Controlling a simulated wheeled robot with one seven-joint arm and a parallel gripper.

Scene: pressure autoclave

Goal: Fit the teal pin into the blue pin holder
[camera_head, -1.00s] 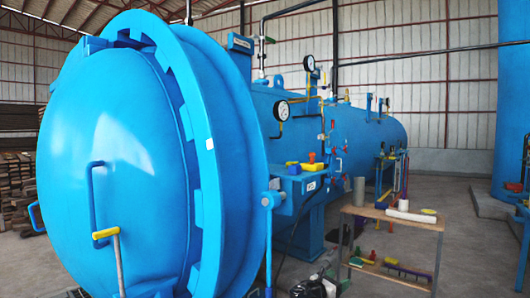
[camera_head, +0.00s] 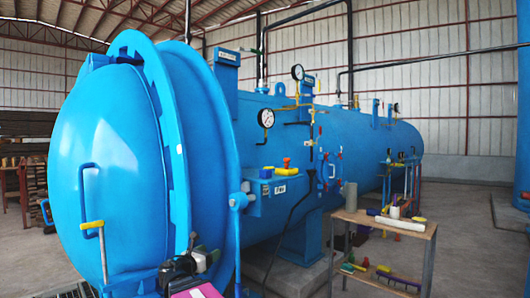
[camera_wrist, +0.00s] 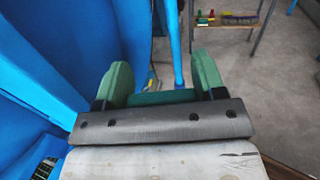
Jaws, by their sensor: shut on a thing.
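In the wrist view my gripper (camera_wrist: 163,82) has its two green finger pads apart, with a teal piece (camera_wrist: 165,97) between them. It looks like the teal pin; most of it is hidden behind the grey gripper body. In the head view my gripper (camera_head: 190,262) is a small dark and grey shape low in front of the big blue door, and the pin cannot be made out there. I cannot clearly identify the blue pin holder in either view. A blue upright bar (camera_wrist: 177,45) stands beyond the fingers in the wrist view.
A blue side box (camera_head: 275,190) carries yellow and red items. A wooden table (camera_head: 385,220) stands right; the floor beyond it is open.

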